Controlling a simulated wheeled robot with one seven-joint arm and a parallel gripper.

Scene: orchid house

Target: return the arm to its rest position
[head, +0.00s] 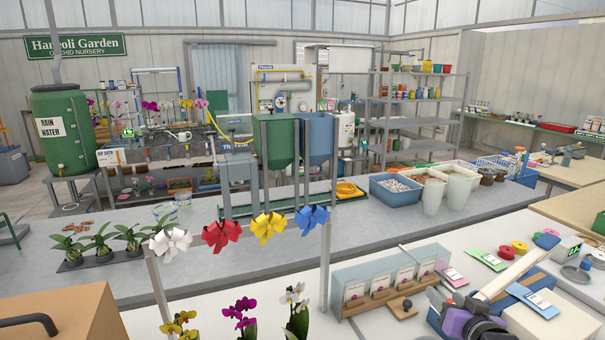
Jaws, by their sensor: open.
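The white bench (395,325) in front carries several small items. No held object shows.
Ribbon bows, white, red, yellow (268,227) and blue, hang on a rail above the near bench. Potted orchids (298,312) stand below. A brown box (75,318) fills the lower left. A clear-fronted card rack (390,280) stands right of centre. The grey bench (240,262) has bare room.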

